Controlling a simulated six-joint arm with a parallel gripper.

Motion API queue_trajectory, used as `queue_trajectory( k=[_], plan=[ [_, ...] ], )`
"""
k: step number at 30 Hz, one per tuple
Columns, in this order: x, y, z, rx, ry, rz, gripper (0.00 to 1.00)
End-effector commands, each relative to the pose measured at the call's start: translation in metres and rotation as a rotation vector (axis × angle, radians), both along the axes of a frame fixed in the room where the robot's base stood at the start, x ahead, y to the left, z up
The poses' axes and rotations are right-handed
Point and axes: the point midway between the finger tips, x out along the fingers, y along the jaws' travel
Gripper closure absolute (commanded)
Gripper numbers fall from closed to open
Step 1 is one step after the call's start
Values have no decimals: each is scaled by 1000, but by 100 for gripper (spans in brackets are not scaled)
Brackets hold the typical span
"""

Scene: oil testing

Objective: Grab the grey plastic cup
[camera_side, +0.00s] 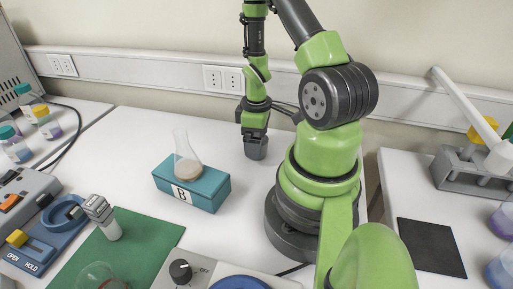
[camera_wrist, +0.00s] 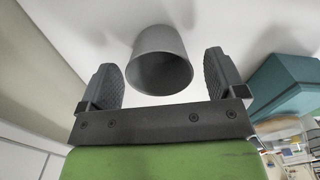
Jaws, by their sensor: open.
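The grey plastic cup (camera_wrist: 158,45) shows in the wrist view with its round open rim facing the camera. It lies between the two dark ribbed fingers of my gripper (camera_wrist: 163,80), with a gap on each side. The fingers are spread wide and do not touch it. In the side view the cup (camera_side: 256,150) stands on the white table near the back wall. My gripper (camera_side: 254,132) points down right at its top there. The cup's upper part is partly hidden by the gripper.
A teal block (camera_side: 207,194) marked B with a flask (camera_side: 186,158) on it stands left of the cup; its teal side also shows in the wrist view (camera_wrist: 282,84). A green mat (camera_side: 140,238) lies at front left. White table around the cup is clear.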

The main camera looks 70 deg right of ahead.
Motion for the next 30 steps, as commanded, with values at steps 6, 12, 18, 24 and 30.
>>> queue_trajectory(
  k=[6,12,18,24,30],
  plan=[
    [0,0,-25,2,1,-2,11],
    [1,-1,-28,0,-1,-1,11],
    [1,-1,-28,0,-1,-1,34],
    [1,-1,-28,0,-1,-1,63],
    [1,-1,-27,0,-1,-1,63]
  ],
)
